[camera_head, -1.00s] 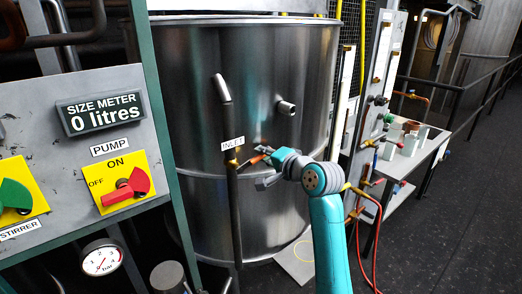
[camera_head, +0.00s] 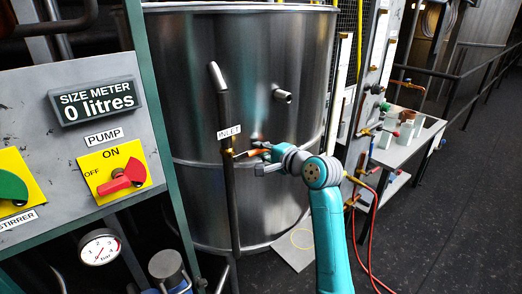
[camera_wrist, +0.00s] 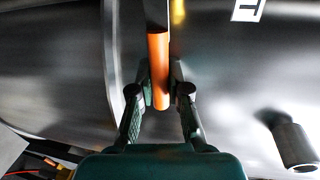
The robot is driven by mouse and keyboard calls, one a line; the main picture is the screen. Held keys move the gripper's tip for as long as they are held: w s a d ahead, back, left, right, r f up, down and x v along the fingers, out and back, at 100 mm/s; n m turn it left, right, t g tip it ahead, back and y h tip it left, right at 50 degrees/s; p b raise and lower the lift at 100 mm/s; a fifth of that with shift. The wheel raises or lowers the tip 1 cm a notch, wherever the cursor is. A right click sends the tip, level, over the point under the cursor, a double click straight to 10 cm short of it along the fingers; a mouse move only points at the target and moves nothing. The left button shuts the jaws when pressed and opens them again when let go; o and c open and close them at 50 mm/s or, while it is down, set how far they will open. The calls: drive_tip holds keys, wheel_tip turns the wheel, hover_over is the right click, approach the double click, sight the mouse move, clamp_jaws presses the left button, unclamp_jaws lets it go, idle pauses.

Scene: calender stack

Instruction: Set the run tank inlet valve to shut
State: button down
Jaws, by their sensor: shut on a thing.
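The run tank inlet valve (camera_head: 228,153) sits on a dark upright pipe, just under a white INLET label (camera_head: 229,131). Its orange lever (camera_head: 243,154) points right, roughly crosswise to the pipe, in the head view. My gripper (camera_head: 262,150) reaches it from the right and is shut on the lever's end. In the wrist view the orange lever (camera_wrist: 159,68) runs between the two fingers of my gripper (camera_wrist: 160,92). The valve body is small in the head view and mostly out of the wrist view.
The steel tank (camera_head: 270,60) stands close behind the lever, with a short pipe stub (camera_head: 282,96) above my gripper. A control panel (camera_head: 65,140) with a red pump switch (camera_head: 121,181) is at left. A bench (camera_head: 395,155) and red hose (camera_head: 355,245) are at right.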

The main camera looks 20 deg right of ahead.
drive_tip(key=shift+f, duration=0.15)
drive_tip(key=c, duration=1.1)
unclamp_jaws()
drive_tip(key=v, duration=1.2)
